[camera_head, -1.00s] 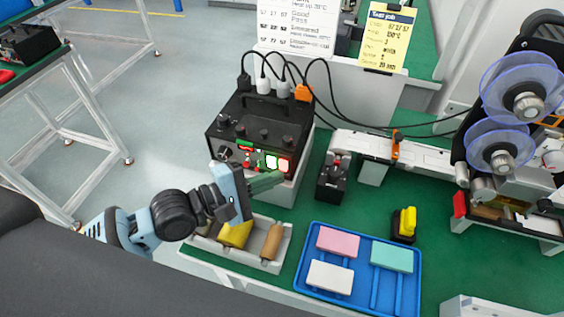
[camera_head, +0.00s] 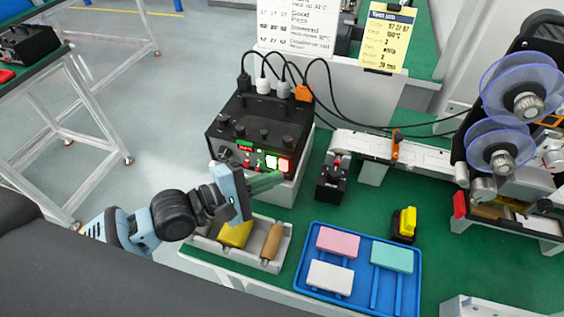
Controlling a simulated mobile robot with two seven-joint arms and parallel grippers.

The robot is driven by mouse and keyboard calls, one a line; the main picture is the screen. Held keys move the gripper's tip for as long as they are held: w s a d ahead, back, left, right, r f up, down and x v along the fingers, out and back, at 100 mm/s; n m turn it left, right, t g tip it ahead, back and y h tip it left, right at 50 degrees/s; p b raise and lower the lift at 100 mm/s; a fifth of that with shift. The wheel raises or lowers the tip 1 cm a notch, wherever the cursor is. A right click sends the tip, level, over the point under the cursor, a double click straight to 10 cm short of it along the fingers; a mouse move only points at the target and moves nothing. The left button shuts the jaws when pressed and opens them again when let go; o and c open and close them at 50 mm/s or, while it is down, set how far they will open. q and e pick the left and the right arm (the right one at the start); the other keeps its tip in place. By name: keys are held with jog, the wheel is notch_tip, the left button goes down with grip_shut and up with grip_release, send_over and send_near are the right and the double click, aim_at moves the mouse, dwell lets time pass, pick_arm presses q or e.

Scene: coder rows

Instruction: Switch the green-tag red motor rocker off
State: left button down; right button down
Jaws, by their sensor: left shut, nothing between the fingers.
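A black control box (camera_head: 262,125) with knobs on its top stands on a light stand at the back left of the green bench. Its front panel carries a row of small lit rockers: a red lit rocker (camera_head: 285,165) at the right end, a pale green-white lit one (camera_head: 271,162) beside it, and red and green marks further left. The tags are too small to read. My left gripper (camera_head: 266,182) is shut and empty, its greenish fingers just in front of and below the right end of the panel. Contact cannot be told. My right gripper is not in view.
A grey tray (camera_head: 282,257) with a yellow block and a brown roll lies below my left gripper. A blue tray (camera_head: 415,292) with pink, white and teal blocks is to its right. A small black switch unit (camera_head: 332,183) stands right of the box. A reel machine (camera_head: 520,110) fills the right.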

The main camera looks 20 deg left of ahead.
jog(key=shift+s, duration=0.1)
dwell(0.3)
pick_arm(q)
jog(key=shift+w, duration=0.4)
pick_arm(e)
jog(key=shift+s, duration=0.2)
pick_arm(q)
jog(key=shift+w+r, duration=0.1)
jog(key=shift+w, duration=0.2)
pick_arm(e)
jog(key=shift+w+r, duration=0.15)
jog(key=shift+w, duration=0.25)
pick_arm(q)
jog(key=shift+s, duration=0.15)
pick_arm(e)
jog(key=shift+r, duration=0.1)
pick_arm(q)
jog(key=shift+s+p, duration=0.45)
jog(key=shift+s, duration=0.15)
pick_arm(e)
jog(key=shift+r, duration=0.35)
